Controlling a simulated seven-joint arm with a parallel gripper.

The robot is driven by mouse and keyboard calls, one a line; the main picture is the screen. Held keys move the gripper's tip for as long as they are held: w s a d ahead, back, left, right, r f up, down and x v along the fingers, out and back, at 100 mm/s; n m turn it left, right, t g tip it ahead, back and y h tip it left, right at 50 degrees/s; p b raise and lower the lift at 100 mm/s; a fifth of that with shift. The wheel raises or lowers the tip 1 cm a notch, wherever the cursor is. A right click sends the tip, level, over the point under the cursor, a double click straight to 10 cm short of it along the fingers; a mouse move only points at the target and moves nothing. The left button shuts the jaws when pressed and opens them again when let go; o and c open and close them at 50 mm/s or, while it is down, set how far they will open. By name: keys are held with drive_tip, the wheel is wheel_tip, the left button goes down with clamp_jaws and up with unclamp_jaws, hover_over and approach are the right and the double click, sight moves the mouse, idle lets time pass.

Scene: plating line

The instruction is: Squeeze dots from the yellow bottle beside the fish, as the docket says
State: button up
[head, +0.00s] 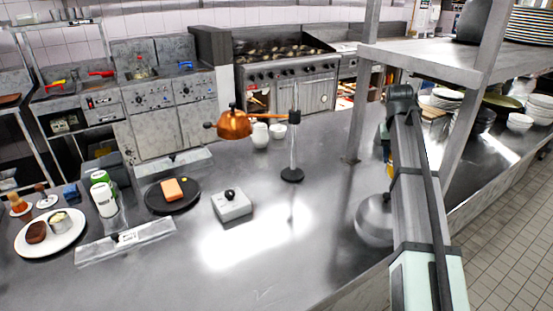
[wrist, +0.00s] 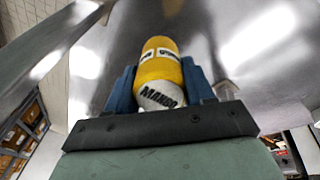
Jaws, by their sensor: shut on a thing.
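In the wrist view my gripper (wrist: 159,72) is shut on the yellow bottle (wrist: 158,62), its blue fingers on both sides. The bottle's white band reads "MANGO". In the head view only a sliver of the yellow bottle (head: 387,148) shows beside my arm, at the right above the counter, well away from the fish. The fish (head: 172,190), an orange block, lies on a dark round plate (head: 158,205) at the left. A small yellow spot shows at its upper right edge. The docket (head: 128,237) is on a metal rail in front; its writing is too small to read.
A white plate (head: 62,243) holds a brown piece and a small cup. A grey box with a black knob (head: 232,205) and a copper lamp (head: 235,125) on a stand are right of the fish. A shelf post (head: 362,90) stands near my arm.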

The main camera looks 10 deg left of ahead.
drive_tip(key=a+f+n+y, duration=0.1)
drive_tip(key=a+f+n, duration=0.15)
drive_tip(key=a, duration=2.05)
drive_tip(key=s+a+n+y, duration=0.1)
drive_tip(key=s+a, duration=0.3)
drive_tip(key=a, duration=1)
drive_tip(key=s+a+n+y, duration=0.1)
drive_tip(key=s+a, duration=0.3)
drive_tip(key=a, duration=1)
drive_tip(key=s+a+r+n+y, duration=0.1)
drive_tip(key=s+a, duration=0.3)
drive_tip(key=a, duration=1)
drive_tip(key=shift+s+a, duration=0.25)
drive_tip(key=shift+s, duration=0.15)
drive_tip(key=shift+r, duration=0.1)
drive_tip(key=shift+o, duration=1.1)
drive_tip(key=c, duration=0.9)
